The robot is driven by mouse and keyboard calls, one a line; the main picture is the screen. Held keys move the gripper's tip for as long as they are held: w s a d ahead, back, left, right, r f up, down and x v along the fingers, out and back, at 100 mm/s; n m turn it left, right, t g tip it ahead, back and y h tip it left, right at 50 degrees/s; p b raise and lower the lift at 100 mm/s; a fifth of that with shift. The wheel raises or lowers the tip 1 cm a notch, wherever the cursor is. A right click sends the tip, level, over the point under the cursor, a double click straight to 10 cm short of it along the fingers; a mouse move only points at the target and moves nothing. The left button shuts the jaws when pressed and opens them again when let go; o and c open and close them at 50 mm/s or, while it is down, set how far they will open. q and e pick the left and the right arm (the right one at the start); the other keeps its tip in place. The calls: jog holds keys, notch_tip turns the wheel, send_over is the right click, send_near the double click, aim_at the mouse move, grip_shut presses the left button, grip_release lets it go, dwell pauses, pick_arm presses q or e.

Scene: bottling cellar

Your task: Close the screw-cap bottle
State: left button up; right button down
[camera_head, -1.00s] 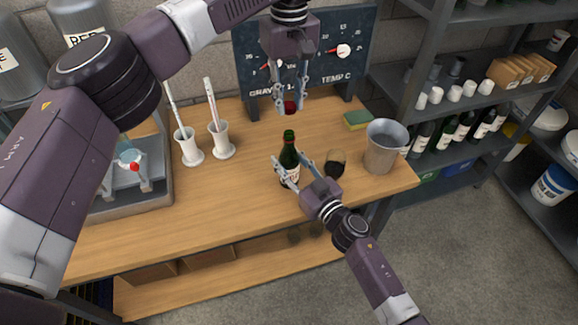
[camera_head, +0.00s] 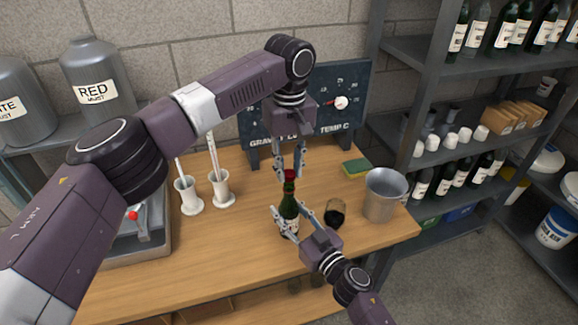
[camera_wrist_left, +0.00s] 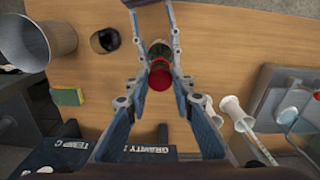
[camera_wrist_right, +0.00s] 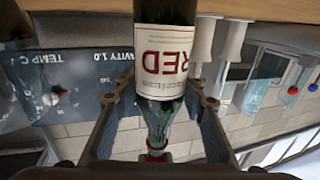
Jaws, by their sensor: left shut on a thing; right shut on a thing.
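A dark green bottle (camera_head: 289,214) with a white label stands upright on the wooden bench. My right gripper (camera_head: 287,217) is shut around its body from the front right. The label reads RED in the right wrist view (camera_wrist_right: 162,62). My left gripper (camera_head: 290,172) points down from above and is shut on a red cap (camera_head: 289,175). The cap is in line with the bottle's mouth, at the top of the neck. The left wrist view shows the red cap (camera_wrist_left: 160,76) between the fingers, over the bottle. I cannot tell whether the cap's threads are engaged.
A dark-filled glass (camera_head: 335,213) stands close right of the bottle, with a metal bucket (camera_head: 381,196) beyond it. A sponge (camera_head: 356,168) and a gauge board (camera_head: 345,122) are behind. White cylinder holders (camera_head: 222,190) stand left. The bench front is clear.

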pick_arm(q)
jog(key=shift+f, duration=0.1)
jog(key=shift+f, duration=0.8)
jog(key=shift+f, duration=0.6)
dwell(0.3)
